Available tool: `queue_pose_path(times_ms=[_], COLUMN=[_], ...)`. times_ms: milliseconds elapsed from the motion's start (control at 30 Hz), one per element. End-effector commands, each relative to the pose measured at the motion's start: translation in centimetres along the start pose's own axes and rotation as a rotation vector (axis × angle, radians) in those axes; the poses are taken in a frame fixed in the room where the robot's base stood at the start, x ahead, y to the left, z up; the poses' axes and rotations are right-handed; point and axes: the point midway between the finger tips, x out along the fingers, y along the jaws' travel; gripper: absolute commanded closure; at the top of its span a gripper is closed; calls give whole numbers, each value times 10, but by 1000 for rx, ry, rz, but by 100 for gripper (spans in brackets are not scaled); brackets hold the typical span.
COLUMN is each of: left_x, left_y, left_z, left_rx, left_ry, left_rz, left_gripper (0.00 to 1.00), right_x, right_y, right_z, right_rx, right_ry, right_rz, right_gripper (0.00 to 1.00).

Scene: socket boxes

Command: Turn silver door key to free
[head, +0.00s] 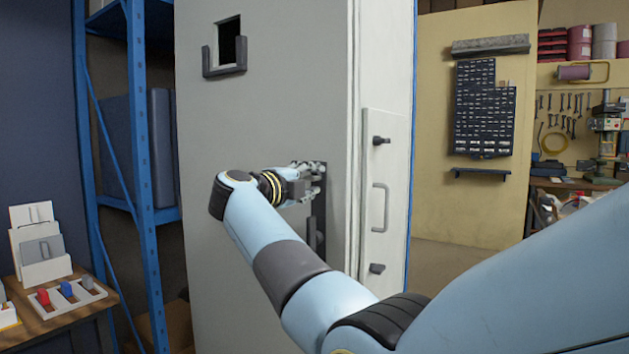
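A tall light-grey door (265,110) stands in front of me and looks shut. A dark lock plate with a handle (317,225) sits near its right edge. My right gripper (312,176) is at the upper part of this plate, very close to it or touching it. The silver key cannot be made out; the gripper covers that spot. The fingers are small and partly hidden, so I cannot tell whether they are closed on anything. My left gripper is not in view.
A wooden table (62,330) at the lower left bears a white tray (92,302) with red, blue and grey pieces, and a white card holder (45,270). A blue shelf frame (140,120) stands left of the door. A white panel with handles (395,215) is to the right.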

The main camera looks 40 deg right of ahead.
Motion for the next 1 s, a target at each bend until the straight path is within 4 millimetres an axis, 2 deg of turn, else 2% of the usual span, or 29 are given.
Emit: queue_pose_path(times_ms=[200, 333, 900, 967, 1000], left_x=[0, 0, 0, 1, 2], left_y=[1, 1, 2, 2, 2], left_z=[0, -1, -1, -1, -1], left_rx=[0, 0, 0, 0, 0], left_ry=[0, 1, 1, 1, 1], left_rz=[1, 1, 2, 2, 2], left_gripper=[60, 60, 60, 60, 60], right_x=[-40, -53, -57, -57, -58], right_y=[1, 1, 1, 6, 15], right_z=[1, 0, 0, -1, -4], right_rx=[1, 0, -1, -8, -20], right_ry=[-2, -1, 1, 1, 1], right_rz=[4, 3, 1, 4, 8], right_gripper=[68, 68, 68, 68, 68])
